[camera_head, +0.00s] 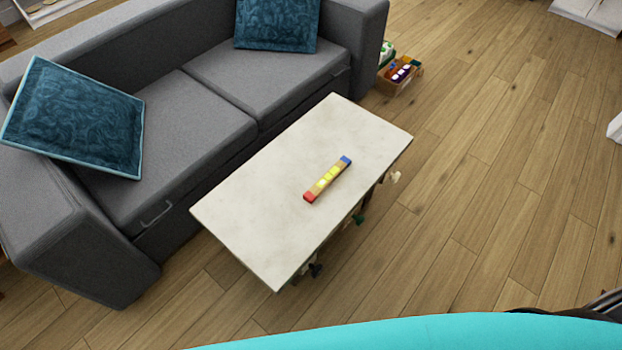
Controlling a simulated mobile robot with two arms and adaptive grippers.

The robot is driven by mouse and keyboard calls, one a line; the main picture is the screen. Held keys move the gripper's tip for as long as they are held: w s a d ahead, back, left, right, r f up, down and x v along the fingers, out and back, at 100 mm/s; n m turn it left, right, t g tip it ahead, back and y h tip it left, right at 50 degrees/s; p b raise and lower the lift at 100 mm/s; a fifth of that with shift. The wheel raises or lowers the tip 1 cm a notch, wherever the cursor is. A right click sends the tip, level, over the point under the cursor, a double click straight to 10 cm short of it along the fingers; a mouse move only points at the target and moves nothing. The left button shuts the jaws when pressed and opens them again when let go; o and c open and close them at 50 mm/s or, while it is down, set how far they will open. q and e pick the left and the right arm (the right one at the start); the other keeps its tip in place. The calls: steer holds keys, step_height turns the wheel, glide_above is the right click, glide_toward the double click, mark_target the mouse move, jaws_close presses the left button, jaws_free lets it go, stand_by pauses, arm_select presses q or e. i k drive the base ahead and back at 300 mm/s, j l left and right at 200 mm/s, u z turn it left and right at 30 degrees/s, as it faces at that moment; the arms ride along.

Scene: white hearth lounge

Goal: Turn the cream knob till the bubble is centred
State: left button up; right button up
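A small light table with a pale top (255,210) stands in the middle. A spirit level (313,190) lies on it, tan with a yellow vial, a red end towards the front left and a blue end towards the back right. The bubble is too small to make out. Along the table's right side, below the top, are a cream knob (396,177) near the far right corner, a green knob (359,219) around the middle and a black knob (316,270) near the front corner. Neither gripper can be made out.
A grey sofa (215,85) with two teal cushions (75,118) stands close along the table's left and back. A wooden box of small items (396,84) sits on the floor beyond. The wooden floor (490,180) right of the table is clear.

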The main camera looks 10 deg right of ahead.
mark_target(395, 177)
steer(key=z, duration=1.05)
